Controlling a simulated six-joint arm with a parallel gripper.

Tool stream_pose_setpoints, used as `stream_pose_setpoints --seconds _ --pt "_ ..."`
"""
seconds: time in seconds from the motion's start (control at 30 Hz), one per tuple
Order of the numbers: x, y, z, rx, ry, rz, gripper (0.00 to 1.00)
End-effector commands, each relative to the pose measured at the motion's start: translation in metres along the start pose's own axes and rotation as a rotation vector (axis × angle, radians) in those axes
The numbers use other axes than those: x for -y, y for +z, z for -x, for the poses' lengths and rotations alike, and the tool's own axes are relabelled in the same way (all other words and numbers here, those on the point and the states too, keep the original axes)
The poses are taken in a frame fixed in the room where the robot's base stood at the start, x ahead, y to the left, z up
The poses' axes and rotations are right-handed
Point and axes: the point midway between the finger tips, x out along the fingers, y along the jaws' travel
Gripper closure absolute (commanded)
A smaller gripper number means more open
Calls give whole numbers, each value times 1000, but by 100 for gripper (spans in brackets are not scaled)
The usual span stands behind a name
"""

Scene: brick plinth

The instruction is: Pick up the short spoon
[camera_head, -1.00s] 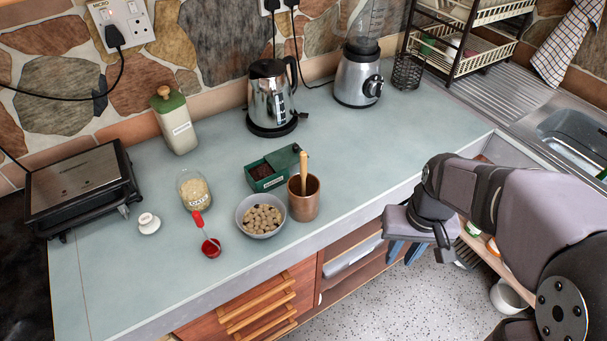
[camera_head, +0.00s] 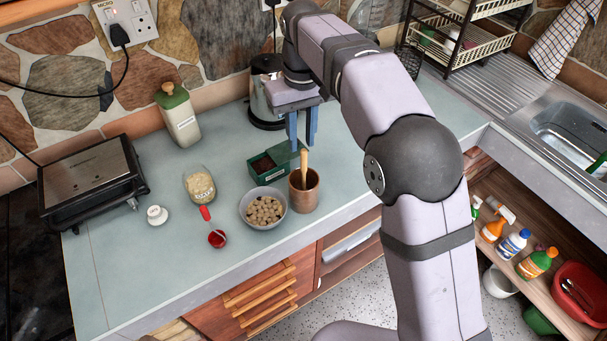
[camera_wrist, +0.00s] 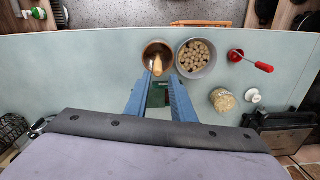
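A short red spoon or scoop (camera_head: 216,238) lies on the counter left of a bowl, its red handle pointing up-left; it also shows in the wrist view (camera_wrist: 236,56). A wooden-handled utensil (camera_head: 304,168) stands in a copper-brown cup (camera_head: 303,199), its lower end hidden; its handle shows in the wrist view (camera_wrist: 157,66). I cannot tell for certain which is the short spoon. My gripper (camera_head: 302,142) points down above the counter, behind the cup and over the green box. In the wrist view its two blue fingers (camera_wrist: 160,80) are apart with nothing held between them.
A grey bowl of nuts (camera_head: 263,221) stands beside the cup. A green box (camera_head: 268,178), oats jar (camera_head: 199,186) and small white lid-like item (camera_head: 157,215) are close by. A kettle (camera_head: 262,104) stands behind my gripper, a grill (camera_head: 92,178) at left. The front-left counter is clear.

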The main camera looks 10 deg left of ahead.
Motion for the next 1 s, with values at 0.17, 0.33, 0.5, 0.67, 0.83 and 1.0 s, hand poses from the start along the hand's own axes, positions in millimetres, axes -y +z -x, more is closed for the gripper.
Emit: stream_pose_setpoints --seconds 0.17,0.33,0.5,0.67,0.83,1.0 --pt "0 0 0 9 13 -3 78" --pt "0 1 -9 11 12 -4 78" --pt "0 1 -31 12 12 -4 78" --pt "-1 1 -53 11 12 -4 78" --pt "-1 1 -66 9 12 -4 78" --pt "-1 1 -68 6 12 -4 78"
